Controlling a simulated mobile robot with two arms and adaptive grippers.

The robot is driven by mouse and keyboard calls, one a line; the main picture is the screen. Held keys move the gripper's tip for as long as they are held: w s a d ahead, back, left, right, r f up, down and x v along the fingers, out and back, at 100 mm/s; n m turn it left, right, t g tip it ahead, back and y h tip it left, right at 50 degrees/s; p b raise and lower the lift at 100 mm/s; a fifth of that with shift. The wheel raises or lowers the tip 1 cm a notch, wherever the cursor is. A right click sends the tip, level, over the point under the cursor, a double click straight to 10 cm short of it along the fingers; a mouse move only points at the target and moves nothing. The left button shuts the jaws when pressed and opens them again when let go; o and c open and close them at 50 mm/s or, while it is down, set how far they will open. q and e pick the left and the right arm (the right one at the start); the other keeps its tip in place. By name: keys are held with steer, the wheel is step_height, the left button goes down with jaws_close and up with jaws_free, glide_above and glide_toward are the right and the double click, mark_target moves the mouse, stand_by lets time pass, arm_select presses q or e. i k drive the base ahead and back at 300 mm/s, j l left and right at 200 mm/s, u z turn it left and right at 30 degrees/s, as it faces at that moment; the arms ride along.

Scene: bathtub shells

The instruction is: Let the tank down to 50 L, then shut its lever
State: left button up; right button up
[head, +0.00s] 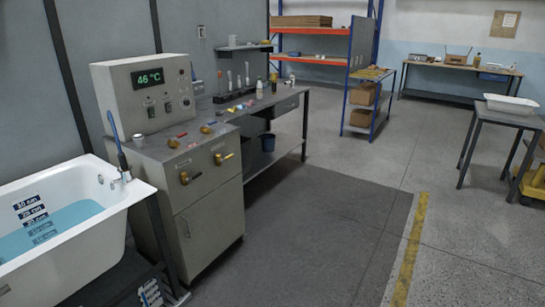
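A white bathtub shell (120,199) stands at the lower left, partly cut off by the frame. Blue water (70,218) lies in it, below the top labels of a depth scale (32,210) marked in cm. A grey control cabinet (213,215) stands beside it, with brass valves and coloured levers. A yellow lever (226,158) and a brass valve (186,178) are on its front. A red lever (182,135) is among those on top. I cannot tell which lever belongs to the tank, and no litre reading is legible. Neither gripper is in view.
A panel (150,95) on the cabinet reads 46 °C. A workbench (285,95) with bottles adjoins it. A dark floor mat (310,220) in front is clear, edged by a yellow line (412,245). A table (505,117) with a white tray stands at right.

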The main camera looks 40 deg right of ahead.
mark_target(230, 156)
steer(key=i+l+z, duration=0.3)
steer(key=z, duration=0.15)
steer(key=i+l+z, duration=0.1)
steer(key=i+z, duration=0.35)
